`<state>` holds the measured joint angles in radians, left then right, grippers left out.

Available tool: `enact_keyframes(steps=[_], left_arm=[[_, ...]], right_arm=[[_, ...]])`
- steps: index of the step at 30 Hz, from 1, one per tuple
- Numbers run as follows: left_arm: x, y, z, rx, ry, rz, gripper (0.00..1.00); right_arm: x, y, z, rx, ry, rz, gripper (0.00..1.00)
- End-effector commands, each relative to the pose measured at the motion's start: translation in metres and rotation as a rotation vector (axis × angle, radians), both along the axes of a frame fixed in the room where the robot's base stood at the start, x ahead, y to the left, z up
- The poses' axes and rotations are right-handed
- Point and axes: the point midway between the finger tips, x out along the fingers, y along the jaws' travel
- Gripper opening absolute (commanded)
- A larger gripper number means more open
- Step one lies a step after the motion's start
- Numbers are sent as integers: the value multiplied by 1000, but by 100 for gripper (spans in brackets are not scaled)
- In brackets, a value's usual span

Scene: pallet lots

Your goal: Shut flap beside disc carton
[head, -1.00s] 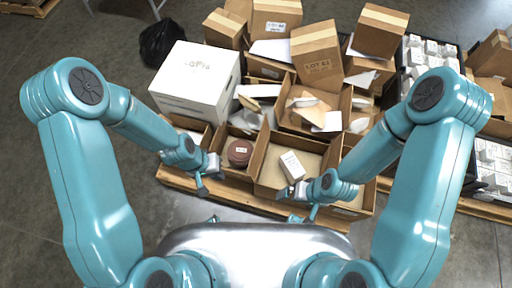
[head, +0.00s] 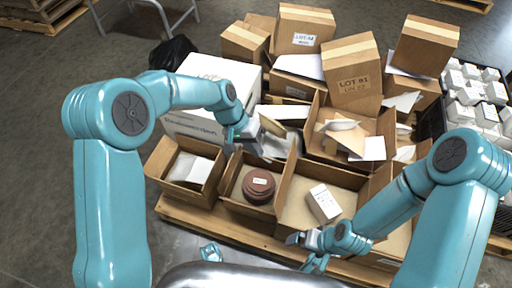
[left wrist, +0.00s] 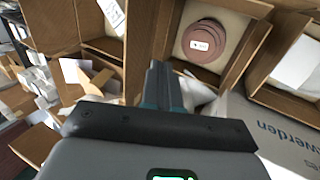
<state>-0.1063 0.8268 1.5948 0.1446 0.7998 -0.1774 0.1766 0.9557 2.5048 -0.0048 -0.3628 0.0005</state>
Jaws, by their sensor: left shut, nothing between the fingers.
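A stack of round brown discs (head: 260,186) with a white label lies in an open carton (head: 233,198) in the front row on the pallet. The discs also show in the left wrist view (left wrist: 206,42). My left gripper (head: 231,146) is shut and empty above the far side of this carton, near the white box. Its closed fingers show in the left wrist view (left wrist: 161,82), over the carton's edge. My left wrist hides part of the area behind the disc carton, and I cannot clearly pick out a flap there. My right gripper (head: 314,262) is low at the pallet's front edge; its finger opening is unclear.
A large white box (head: 195,125) stands behind left. A carton with a white packet (head: 192,168) is left of the discs. A carton with a small white box (head: 324,203) is to the right. Taller cartons (head: 353,75) stand behind.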

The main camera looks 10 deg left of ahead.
Motion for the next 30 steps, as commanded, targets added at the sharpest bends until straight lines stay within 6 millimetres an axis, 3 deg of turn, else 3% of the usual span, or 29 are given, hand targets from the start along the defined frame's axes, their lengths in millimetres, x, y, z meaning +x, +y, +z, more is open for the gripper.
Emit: enact_keyframes(steps=[1, 8, 16, 30], left_arm=[[-2, -6, -16, 1, 4, -2, 0], [-4, -27, -60, 1, 1, -4, 0], [-8, -59, -50, 1, -2, -4, 0], [-9, -63, -48, 1, 0, -2, 0]], right_arm=[[1, -1, -8, 0, -1, -4, 100], [4, -4, -23, -2, -6, -17, 100], [6, -6, -30, -4, -10, -25, 100], [7, -6, -30, -5, -11, -26, 100]])
